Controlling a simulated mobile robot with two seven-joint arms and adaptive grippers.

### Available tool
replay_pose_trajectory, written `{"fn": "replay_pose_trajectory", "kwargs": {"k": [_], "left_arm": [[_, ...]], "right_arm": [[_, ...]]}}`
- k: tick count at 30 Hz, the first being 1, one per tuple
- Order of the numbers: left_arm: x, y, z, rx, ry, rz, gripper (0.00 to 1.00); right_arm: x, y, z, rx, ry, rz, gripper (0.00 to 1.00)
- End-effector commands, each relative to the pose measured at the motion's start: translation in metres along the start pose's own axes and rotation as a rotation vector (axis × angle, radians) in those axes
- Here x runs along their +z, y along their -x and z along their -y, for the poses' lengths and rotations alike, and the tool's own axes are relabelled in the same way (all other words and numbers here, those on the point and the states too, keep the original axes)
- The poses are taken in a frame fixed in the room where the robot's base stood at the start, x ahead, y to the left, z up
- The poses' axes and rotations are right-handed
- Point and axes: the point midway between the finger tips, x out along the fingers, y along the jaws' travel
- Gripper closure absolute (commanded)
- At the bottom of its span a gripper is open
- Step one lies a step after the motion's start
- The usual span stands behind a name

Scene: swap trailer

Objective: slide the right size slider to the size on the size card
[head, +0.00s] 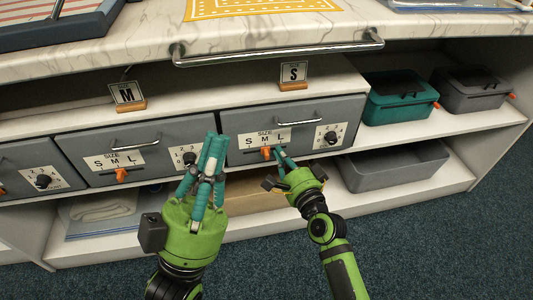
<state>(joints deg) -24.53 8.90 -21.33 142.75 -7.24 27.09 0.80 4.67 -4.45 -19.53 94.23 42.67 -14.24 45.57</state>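The right drawer's size slider (267,153) is an orange knob below the S M L label (265,139). It sits about under the M. The size card (293,73) above that drawer reads S. My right gripper (281,153) has its teal fingertips at the drawer front, just right of the slider. Whether they touch it, and how far they are apart, is unclear. My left gripper (216,141) points up in front of the gap between the middle and right drawers. Its fingers look close together, with no object visible in them.
The middle drawer (70,147) has its own orange slider (121,175) about under M, and an M card (127,93) above. A handle (283,122) and dial (331,137) are on the right drawer. A teal box (400,97) and grey bin (395,170) stand right.

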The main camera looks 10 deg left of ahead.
Motion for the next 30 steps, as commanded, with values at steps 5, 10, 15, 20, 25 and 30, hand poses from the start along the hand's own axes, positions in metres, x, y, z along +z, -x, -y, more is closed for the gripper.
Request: {"fn": "replay_pose_trajectory", "kwargs": {"k": [5,10,15,20,25,30], "left_arm": [[-0.002,-0.001,0.001,-0.006,0.002,-0.005,1.0],[-0.002,-0.002,0.001,-0.004,0.001,-0.003,1.0],[-0.003,-0.003,0.001,-0.002,0.001,-0.001,1.0],[-0.004,-0.004,0.001,-0.002,0.001,-0.001,1.0],[-0.004,-0.006,0.001,-0.001,0.001,0.0,1.0],[-0.005,-0.007,0.001,-0.001,0.001,0.0,1.0]], "right_arm": [[0.0,0.0,0.0,0.0,0.0,0.0,1.0],[0.005,-0.001,0.0,0.0,-0.001,0.0,1.0],[0.011,-0.002,0.0,0.001,0.0,0.0,1.0],[0.017,-0.004,0.0,0.0,0.0,0.001,1.0],[0.023,-0.005,0.0,0.0,0.0,0.001,1.0],[0.029,-0.006,0.0,0.0,-0.001,0.001,1.0]]}}
